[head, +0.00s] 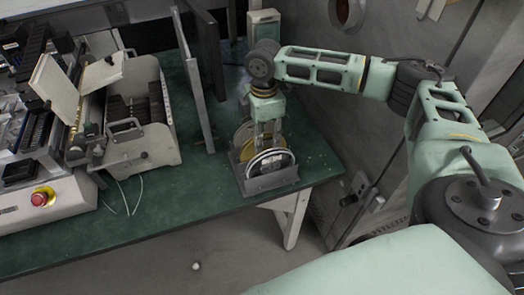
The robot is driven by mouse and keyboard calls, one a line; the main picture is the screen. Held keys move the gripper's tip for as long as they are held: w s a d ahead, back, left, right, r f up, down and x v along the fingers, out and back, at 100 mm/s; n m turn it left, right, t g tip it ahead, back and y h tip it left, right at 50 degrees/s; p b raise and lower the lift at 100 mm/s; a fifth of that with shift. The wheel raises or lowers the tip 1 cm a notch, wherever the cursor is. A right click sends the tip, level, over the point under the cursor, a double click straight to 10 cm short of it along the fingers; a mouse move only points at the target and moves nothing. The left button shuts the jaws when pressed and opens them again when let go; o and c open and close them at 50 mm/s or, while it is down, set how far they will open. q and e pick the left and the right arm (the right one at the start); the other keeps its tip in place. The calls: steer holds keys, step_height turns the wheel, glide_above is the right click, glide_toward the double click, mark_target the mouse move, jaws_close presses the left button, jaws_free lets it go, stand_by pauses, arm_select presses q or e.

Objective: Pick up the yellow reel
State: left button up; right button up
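A yellow reel (243,136) stands upright in a grey holder (270,183) at the right end of the green table. Much of it is hidden behind my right gripper and a white-rimmed reel (262,160) in front. My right gripper (268,146) points straight down over the holder, its two fingers reaching down among the reels. The fingers look a little apart, but I cannot tell whether they touch the yellow reel or are closed on it. My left gripper is not in view.
A machine with a red button (43,196) fills the left side. Upright grey panels (194,85) stand behind the holder's left. A pale box (264,25) stands at the back, and a grey cabinet wall lies right.

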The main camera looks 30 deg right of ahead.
step_height(320, 180, down, 6)
steer(key=shift+w+r+p, duration=0.1)
steer(key=shift+w+p, duration=0.05)
steer(key=shift+p, duration=0.45)
jaws_close()
